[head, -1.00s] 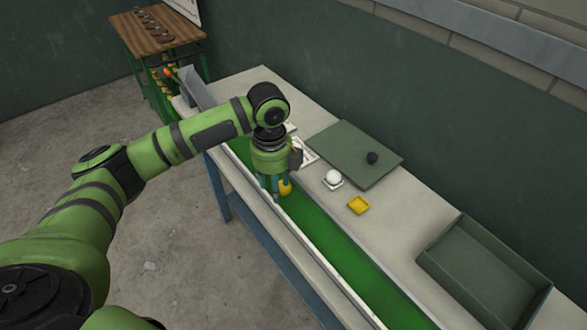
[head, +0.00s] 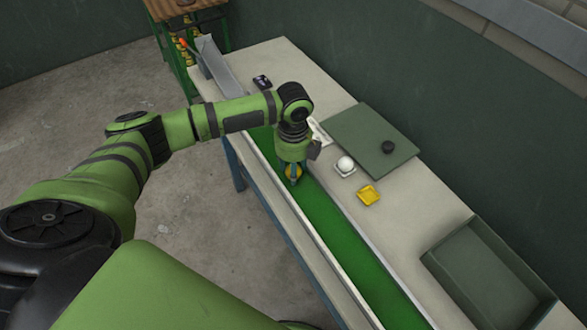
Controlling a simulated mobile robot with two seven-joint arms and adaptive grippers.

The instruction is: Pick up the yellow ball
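The yellow ball (head: 292,171) is on the green turf strip (head: 330,222) that runs along the table's near side. My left gripper (head: 295,177) points down over the strip with its fingers around the ball, and a finger hides part of it. I cannot tell whether the fingers press on the ball. My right gripper is not in view; a green arm link of mine fills the bottom left.
A white ball (head: 345,164) sits on a small white holder, near an empty yellow square dish (head: 368,195). An open green tray (head: 490,280) stands at the right. A grey chute (head: 216,68) is at the strip's far end.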

